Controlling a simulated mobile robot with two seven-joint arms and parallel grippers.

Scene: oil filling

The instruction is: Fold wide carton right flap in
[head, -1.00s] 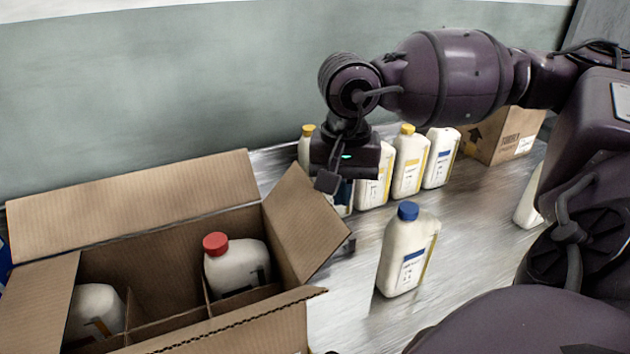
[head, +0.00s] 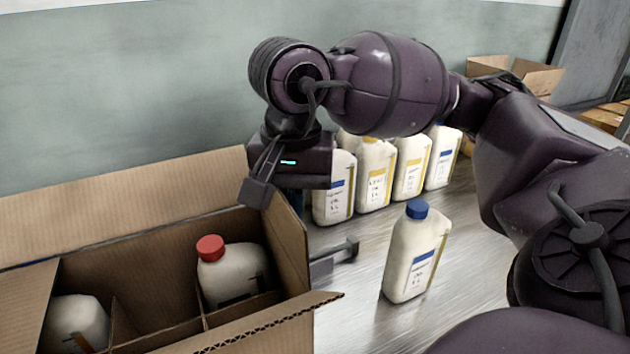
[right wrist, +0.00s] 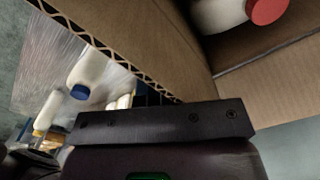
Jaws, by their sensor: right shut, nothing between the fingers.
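The wide carton (head: 150,262) stands open at the lower left in the head view. Its right flap (head: 283,232) stands steeply up on the right side; the right wrist view shows the flap's corrugated edge and brown face (right wrist: 155,45) close up. My right gripper (head: 257,192) is shut and empty at the top of this flap, its dark tip over the carton's right end. In the right wrist view a dark bar of the gripper (right wrist: 165,121) lies against or very near the flap; contact is unclear. My left gripper is not in view.
A red-capped bottle (head: 232,275) and another white bottle (head: 76,322) sit in carton compartments. A blue-capped bottle (head: 415,255) stands right of the carton. Several bottles (head: 375,170) line the back. The back flap (head: 130,205) and front flap (head: 250,330) are open outward.

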